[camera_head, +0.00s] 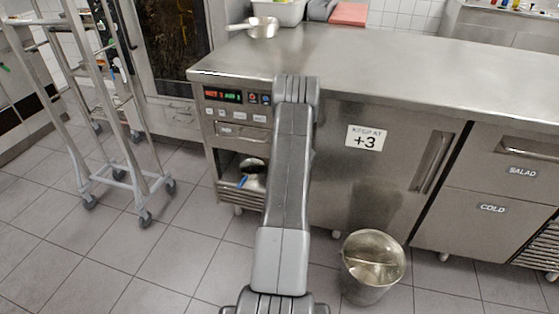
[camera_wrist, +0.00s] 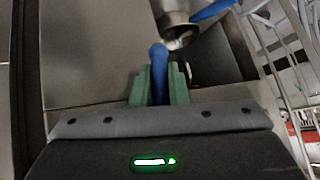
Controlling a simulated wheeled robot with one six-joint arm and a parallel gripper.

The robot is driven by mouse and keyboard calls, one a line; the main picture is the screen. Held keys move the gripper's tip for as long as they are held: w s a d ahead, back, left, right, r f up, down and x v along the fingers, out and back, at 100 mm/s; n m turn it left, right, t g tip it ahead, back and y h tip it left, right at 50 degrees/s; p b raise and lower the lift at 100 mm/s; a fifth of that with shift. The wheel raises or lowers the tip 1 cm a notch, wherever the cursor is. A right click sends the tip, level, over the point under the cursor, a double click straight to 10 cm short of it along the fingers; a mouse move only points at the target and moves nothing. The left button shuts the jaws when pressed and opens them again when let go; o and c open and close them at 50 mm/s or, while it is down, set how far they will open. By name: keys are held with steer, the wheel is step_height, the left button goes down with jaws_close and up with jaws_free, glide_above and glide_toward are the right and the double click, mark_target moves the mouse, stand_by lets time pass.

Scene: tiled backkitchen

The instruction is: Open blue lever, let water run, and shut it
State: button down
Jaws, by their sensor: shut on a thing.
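My gripper (camera_wrist: 158,88) shows in the wrist view with its green fingers shut on a blue lever (camera_wrist: 158,60). The lever stands up between the fingers, and its rounded end shows past them. A round metal fitting (camera_wrist: 174,30) lies just beyond the lever. A second blue part (camera_wrist: 213,10) sticks out to the right of the fitting. In the head view, a blue piece (camera_head: 242,182) shows at the open niche of the steel counter, left of my arm; I cannot tell which blue part it is. My arm hides the gripper there. No running water is visible.
A metal bucket (camera_head: 357,284) stands on the tiled floor right of my arm. The steel counter (camera_head: 400,60) carries a saucepan (camera_head: 262,27) at its left end. A wheeled rack (camera_head: 140,185) stands at the left. The floor between rack and counter is clear.

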steer(key=shift+d+h+p, duration=0.1)
steer(key=shift+h+p, duration=0.25)
steer(key=shift+h, duration=0.05)
steer(key=shift+g, duration=0.3)
steer(key=c, duration=1.7)
jaws_free()
steer(key=shift+s+r, duration=0.1)
steer(key=shift+s+d+r, duration=0.15)
steer(key=shift+r, duration=0.1)
steer(key=p+v, duration=0.2)
steer(key=v, duration=1.1)
steer(key=shift+s+f+p, duration=0.15)
steer(key=shift+p, duration=0.15)
